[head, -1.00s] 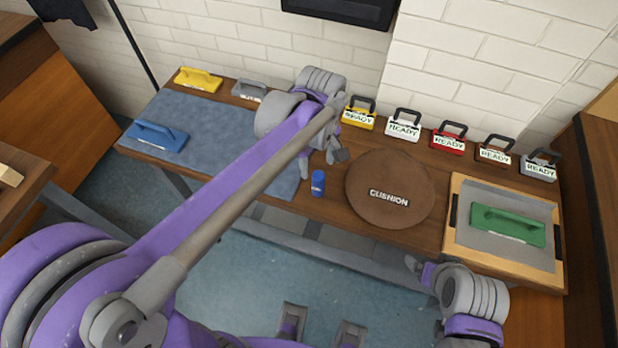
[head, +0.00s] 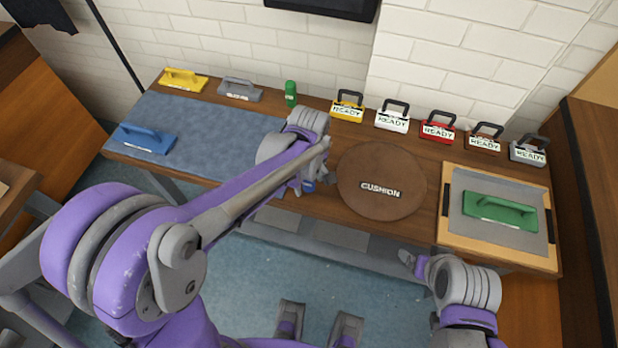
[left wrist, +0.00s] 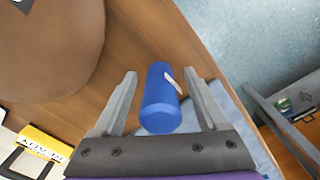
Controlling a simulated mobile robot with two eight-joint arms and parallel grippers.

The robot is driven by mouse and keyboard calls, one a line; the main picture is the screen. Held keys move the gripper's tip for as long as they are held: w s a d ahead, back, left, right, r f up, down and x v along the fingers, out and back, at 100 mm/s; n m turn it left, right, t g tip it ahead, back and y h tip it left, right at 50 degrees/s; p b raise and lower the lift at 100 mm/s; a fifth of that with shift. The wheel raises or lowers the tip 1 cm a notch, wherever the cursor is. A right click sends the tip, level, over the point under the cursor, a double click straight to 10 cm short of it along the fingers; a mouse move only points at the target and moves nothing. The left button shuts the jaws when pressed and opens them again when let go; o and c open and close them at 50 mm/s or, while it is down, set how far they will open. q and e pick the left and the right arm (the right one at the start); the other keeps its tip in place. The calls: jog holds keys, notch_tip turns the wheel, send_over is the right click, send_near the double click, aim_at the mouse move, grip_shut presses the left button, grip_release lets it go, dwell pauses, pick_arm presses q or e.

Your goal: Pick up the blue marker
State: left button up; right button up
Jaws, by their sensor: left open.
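The blue marker (left wrist: 160,105) is a short blue cylinder with a small white mark. In the left wrist view it lies between the two fingers of my open left gripper (left wrist: 160,80), with a gap on each side. In the head view my left gripper (head: 312,184) is low at the table's front edge, left of the cushion, and hides most of the marker; only a bit of blue shows. My right gripper (head: 410,260) is at the lower right, in front of the table, apart from everything; its jaws are unclear.
A round brown cushion (head: 381,165) is right of the left gripper. A blue-grey mat (head: 205,122) lies left. A green marker-like thing (head: 290,93) stands at the back. Several READY boxes (head: 392,117) line the wall. A board (head: 497,250) with a green trowel is at right.

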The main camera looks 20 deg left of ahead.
pick_arm(q)
grip_shut()
dwell(0.3)
jog(key=shift+r, duration=0.1)
